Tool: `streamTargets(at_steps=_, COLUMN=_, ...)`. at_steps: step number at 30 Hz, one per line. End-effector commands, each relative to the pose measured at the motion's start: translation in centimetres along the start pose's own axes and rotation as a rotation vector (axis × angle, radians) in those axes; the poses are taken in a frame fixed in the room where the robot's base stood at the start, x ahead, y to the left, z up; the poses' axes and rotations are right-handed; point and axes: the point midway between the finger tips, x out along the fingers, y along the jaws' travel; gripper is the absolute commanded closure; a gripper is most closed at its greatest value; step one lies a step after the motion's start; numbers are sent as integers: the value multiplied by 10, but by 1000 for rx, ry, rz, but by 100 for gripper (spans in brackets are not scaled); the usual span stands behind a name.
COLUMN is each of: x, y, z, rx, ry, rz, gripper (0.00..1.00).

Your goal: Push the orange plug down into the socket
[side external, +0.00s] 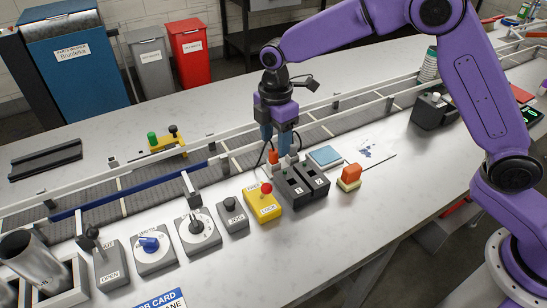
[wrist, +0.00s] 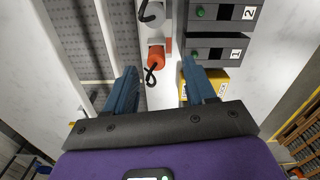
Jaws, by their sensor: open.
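The orange plug (side external: 273,157) stands behind the dark box with slots marked 1 and 2. In the wrist view the orange plug (wrist: 156,62), with a black cord loop, lies between my finger tips in the picture. A pale socket strip (wrist: 155,42) shows beside it; I cannot tell how deep the plug sits. A grey-white plug (wrist: 154,14) with its own black cord is next to it. My gripper (side external: 279,149) points down at the orange plug with its fingers apart; it also shows in the wrist view (wrist: 158,66). Whether a finger touches the plug is unclear.
The dark two-slot box (side external: 303,186) stands close in front of the plugs. A yellow box with a red knob (side external: 262,199) is to its left. A blue pad (side external: 325,156) and an orange-topped block (side external: 350,177) are to the right. The conveyor rail (side external: 225,150) runs behind.

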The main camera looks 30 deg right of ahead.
Motion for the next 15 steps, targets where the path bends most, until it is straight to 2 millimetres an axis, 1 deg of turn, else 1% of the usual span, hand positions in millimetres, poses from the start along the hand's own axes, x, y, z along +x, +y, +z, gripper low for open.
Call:
streamTargets(at_steps=6, x=31, y=5, z=0, rx=1, ry=-2, rz=-4, gripper=45)
streamTargets(at_steps=9, x=41, y=5, z=0, rx=0, ry=-1, rz=-2, gripper=45)
streamTargets(at_steps=12, x=46, y=5, z=0, rx=0, ry=-1, rz=-1, gripper=45)
streamTargets(at_steps=15, x=47, y=5, z=0, rx=1, ry=0, rz=0, gripper=45)
